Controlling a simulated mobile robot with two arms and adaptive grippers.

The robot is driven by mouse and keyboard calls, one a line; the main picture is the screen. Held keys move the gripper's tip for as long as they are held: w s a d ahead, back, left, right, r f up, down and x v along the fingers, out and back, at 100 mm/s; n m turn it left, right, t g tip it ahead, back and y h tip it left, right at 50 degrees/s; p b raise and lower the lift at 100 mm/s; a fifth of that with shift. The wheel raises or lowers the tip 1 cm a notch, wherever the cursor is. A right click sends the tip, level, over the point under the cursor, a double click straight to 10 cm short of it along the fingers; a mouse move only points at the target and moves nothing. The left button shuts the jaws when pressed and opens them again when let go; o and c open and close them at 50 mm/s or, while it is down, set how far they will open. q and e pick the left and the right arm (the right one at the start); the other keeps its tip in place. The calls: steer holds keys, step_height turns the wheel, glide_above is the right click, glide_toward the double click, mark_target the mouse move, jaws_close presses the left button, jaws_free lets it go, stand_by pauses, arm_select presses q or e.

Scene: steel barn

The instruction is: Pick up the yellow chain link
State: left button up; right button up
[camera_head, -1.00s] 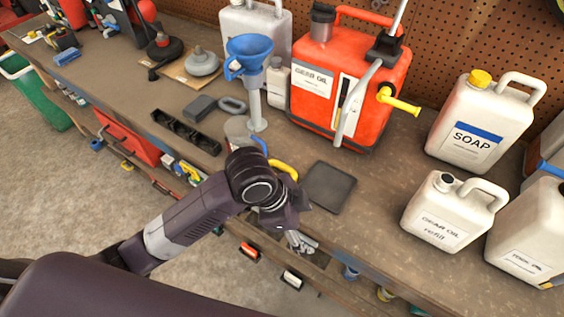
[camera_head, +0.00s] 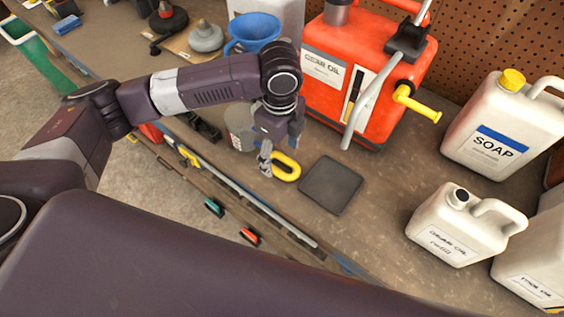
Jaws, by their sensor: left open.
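The yellow chain link (camera_head: 287,168) lies on the workbench, just left of a dark square pad (camera_head: 331,185). My left gripper (camera_head: 265,160) points down beside the link's left end, with the wrist above and behind it. Its fingers are open and look empty. The fingertips overlap the link's left edge in the picture, and I cannot tell whether they touch it. My right gripper is out of view.
A red gear oil can (camera_head: 362,75) with a yellow handle stands behind. A blue funnel (camera_head: 253,33) is partly behind my arm. A soap jug (camera_head: 500,125) and a gear oil refill jug (camera_head: 462,228) stand right. Bare bench (camera_head: 385,210) lies between.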

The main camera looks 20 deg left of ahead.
mark_target(282, 168)
arm_select(q)
steer(key=f, duration=0.3)
steer(key=f+p, duration=0.1)
steer(key=shift+w+f, duration=0.2)
steer(key=shift+w, duration=0.1)
steer(key=shift+r, duration=0.1)
steer(key=c, duration=1.4)
